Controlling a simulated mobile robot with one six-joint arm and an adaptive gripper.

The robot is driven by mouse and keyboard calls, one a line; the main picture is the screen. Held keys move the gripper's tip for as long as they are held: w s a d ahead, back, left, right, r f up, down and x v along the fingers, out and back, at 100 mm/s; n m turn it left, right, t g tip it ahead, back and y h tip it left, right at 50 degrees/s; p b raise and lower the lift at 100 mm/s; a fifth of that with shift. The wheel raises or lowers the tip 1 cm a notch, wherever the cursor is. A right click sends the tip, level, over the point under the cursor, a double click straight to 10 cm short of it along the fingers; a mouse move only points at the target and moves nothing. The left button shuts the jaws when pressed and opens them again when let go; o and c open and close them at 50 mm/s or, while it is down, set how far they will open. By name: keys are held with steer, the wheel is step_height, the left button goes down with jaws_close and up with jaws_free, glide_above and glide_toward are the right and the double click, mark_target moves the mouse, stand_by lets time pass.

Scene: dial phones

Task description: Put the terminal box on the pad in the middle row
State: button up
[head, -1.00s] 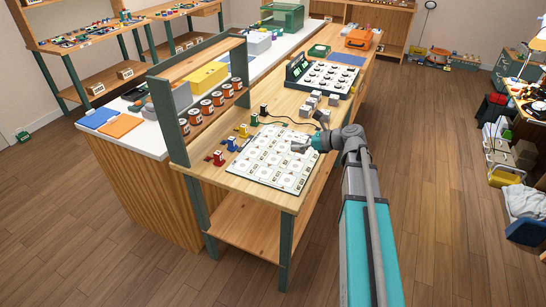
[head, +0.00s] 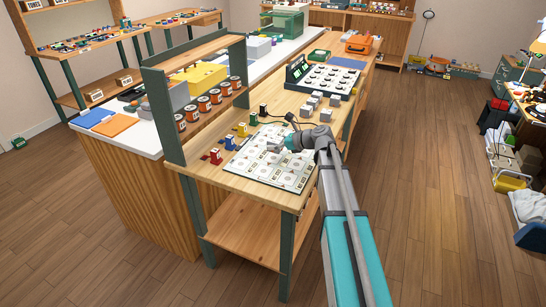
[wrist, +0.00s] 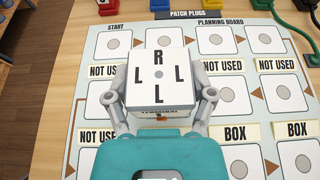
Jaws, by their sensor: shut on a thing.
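The terminal box (wrist: 160,72) is a white block with black letters R and L round a grey dot on top. Its near side carries printed lettering, partly hidden. My gripper (wrist: 163,88) is shut on it, one finger on each side; in the head view my gripper (head: 286,142) is over the planning board (head: 262,172). The box hides part of the board's second column. Middle-row pads marked NOT USED show to its left (wrist: 103,100) and right (wrist: 222,93). I cannot tell whether the box touches the board.
Coloured plugs (head: 229,143) stand along the board's far left edge, with cables at the back. Several grey blocks (head: 312,102) stand behind my gripper. A dial panel (head: 327,77) stands farther back.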

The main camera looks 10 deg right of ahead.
mark_target(273, 158)
steer(key=shift+w+a+f, duration=0.1)
steer(key=shift+w+f, duration=0.05)
steer(key=shift+f, duration=0.1)
steer(key=shift+w+a+f+b, duration=0.1)
steer(key=shift+w+f+b, duration=0.1)
steer(key=shift+f+b, duration=0.25)
steer(key=shift+w+a+f+b, duration=0.1)
steer(key=shift+w+f+b, duration=0.05)
steer(key=shift+f+b, duration=1.35)
steer(key=shift+b, duration=0.1)
steer(key=shift+f, duration=0.2)
steer(key=o, duration=1.1)
steer(key=shift+r, duration=0.1)
steer(key=shift+r, duration=0.15)
steer(key=shift+s+d+r, duration=0.15)
steer(key=shift+s+d, duration=0.05)
steer(key=p+v, duration=0.4)
steer(key=v, duration=0.7)
steer(key=shift+s+d+p, duration=0.1)
steer(key=shift+d+p, duration=0.1)
steer(key=shift+p, duration=0.1)
